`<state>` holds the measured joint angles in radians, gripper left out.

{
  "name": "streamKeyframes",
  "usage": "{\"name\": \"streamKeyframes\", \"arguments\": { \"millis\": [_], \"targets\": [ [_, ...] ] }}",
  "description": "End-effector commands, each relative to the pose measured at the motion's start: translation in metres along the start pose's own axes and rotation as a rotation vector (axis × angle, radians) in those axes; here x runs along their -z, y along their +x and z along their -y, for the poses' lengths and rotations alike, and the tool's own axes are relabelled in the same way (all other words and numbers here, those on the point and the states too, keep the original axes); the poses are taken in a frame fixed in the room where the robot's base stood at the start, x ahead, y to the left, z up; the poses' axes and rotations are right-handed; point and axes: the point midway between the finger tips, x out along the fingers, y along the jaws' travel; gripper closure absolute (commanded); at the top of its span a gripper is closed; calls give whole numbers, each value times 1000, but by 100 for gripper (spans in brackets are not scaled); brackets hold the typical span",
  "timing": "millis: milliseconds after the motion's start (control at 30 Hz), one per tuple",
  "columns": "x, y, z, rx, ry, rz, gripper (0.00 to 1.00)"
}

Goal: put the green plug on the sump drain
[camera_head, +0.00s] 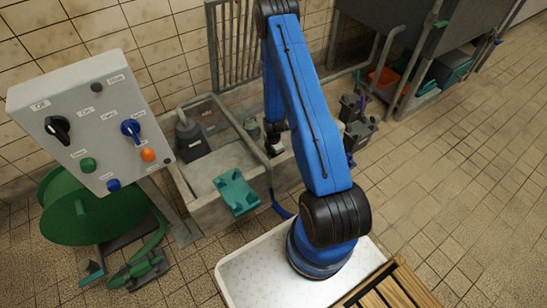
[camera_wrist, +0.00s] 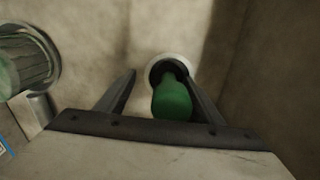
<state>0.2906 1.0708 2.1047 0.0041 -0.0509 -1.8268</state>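The green plug (camera_wrist: 172,98) shows in the wrist view between the fingers of my gripper (camera_wrist: 160,76). The fingers are spread; the left finger stands clear of the plug, and the right one is close beside or touching it. The plug's far end meets the pale-rimmed, dark sump drain (camera_wrist: 172,66) in the picture; whether it is fully seated I cannot tell. In the head view my gripper (camera_head: 274,144) reaches down into the concrete sump (camera_head: 217,163), and the plug and drain are hidden there.
A green ribbed thing in a metal ring (camera_wrist: 28,66) is left of my gripper. Basin walls close in on the right. A grey pump (camera_head: 190,137) stands in the sump's left part. A teal bracket (camera_head: 236,191) lies over the front rim. A control panel (camera_head: 92,122) stands left.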

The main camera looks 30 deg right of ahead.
Motion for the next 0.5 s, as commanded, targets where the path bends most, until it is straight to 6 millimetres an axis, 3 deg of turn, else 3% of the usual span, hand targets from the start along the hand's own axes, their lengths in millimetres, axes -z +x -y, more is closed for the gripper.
{"name": "streamKeyframes", "arguments": {
  "millis": [33, 500],
  "targets": [
    [2, 16, 10, 14, 0, -3, 40],
    [1, 15, 10, 14, 1, -4, 40]
  ]
}}
